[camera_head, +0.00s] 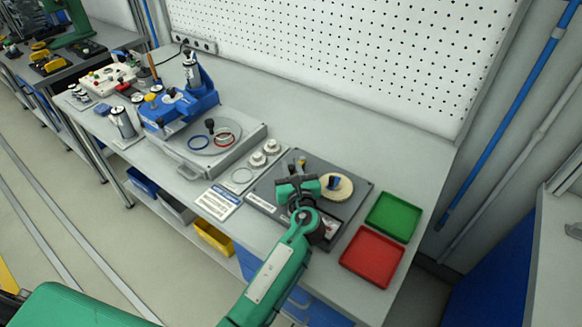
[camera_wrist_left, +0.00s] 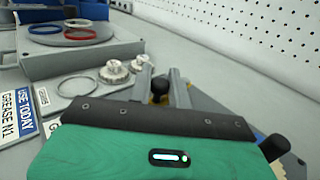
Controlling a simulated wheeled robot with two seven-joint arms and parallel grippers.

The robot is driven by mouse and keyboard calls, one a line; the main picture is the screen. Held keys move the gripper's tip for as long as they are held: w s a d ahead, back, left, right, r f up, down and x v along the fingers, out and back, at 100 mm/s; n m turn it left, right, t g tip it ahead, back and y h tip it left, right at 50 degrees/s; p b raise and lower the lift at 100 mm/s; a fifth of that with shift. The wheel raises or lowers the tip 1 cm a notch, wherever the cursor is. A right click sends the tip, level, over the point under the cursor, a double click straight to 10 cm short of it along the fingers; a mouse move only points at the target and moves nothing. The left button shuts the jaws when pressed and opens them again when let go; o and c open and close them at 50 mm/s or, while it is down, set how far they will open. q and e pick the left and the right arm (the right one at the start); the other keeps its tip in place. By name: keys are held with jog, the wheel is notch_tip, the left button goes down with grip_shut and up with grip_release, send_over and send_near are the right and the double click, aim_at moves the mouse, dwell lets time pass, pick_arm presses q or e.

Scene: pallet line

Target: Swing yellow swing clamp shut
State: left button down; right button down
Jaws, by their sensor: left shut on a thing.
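My left gripper (camera_head: 297,170) reaches in over the dark fixture plate (camera_head: 262,192) on the bench. In the left wrist view its two grey fingers (camera_wrist_left: 160,84) stand on either side of a black knob (camera_wrist_left: 160,92) and are shut on it. My right gripper is not in view.
Right of my gripper are a cream round part (camera_head: 343,191) and a blue clamp with a black knob (camera_wrist_left: 273,148). A green tray (camera_head: 393,217) and a red tray (camera_head: 371,257) lie further right. Left stands a grey box with rings (camera_head: 232,150). The pegboard wall bounds the back.

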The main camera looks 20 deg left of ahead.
pick_arm(q)
jog(key=c, duration=1.4)
grip_release()
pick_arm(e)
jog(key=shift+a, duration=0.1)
